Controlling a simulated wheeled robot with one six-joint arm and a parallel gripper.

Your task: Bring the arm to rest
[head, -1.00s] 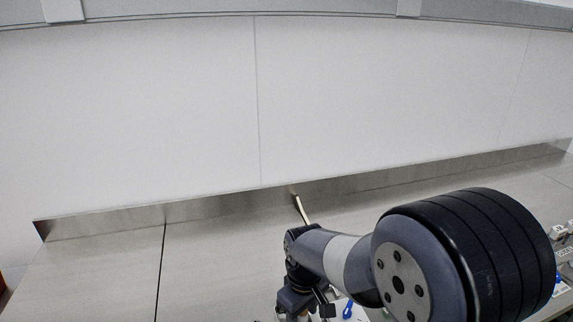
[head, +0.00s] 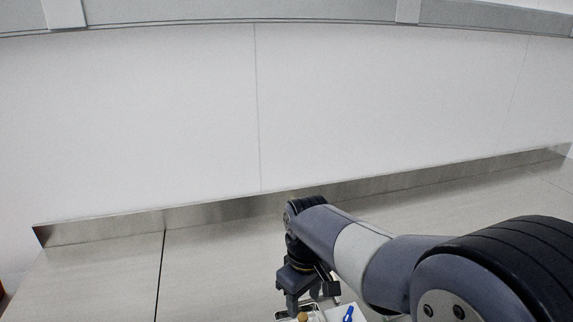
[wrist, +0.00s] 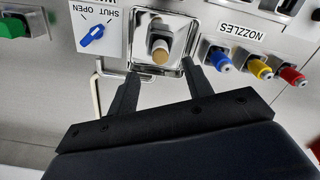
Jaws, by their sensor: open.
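My gripper (wrist: 160,70) is open, with its two dark fingers apart and nothing seen held between them. In the wrist view, a tan-tipped grey fitting (wrist: 160,56) stands in a shiny square metal recess just beyond the fingertips. I cannot tell whether the fingers touch the recess. In the head view my arm reaches from the lower right, bent at the wrist, with my gripper (head: 308,296) pointing down at the bottom edge. The fingertips are partly cut off there.
A blue valve handle (wrist: 93,35) sits on a SHUT/OPEN label left of the recess, with a bent metal rod (wrist: 97,88) below. Blue (wrist: 222,62), yellow (wrist: 260,68) and red (wrist: 290,75) nozzles stand at right. The worktop (head: 90,285) at left is bare.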

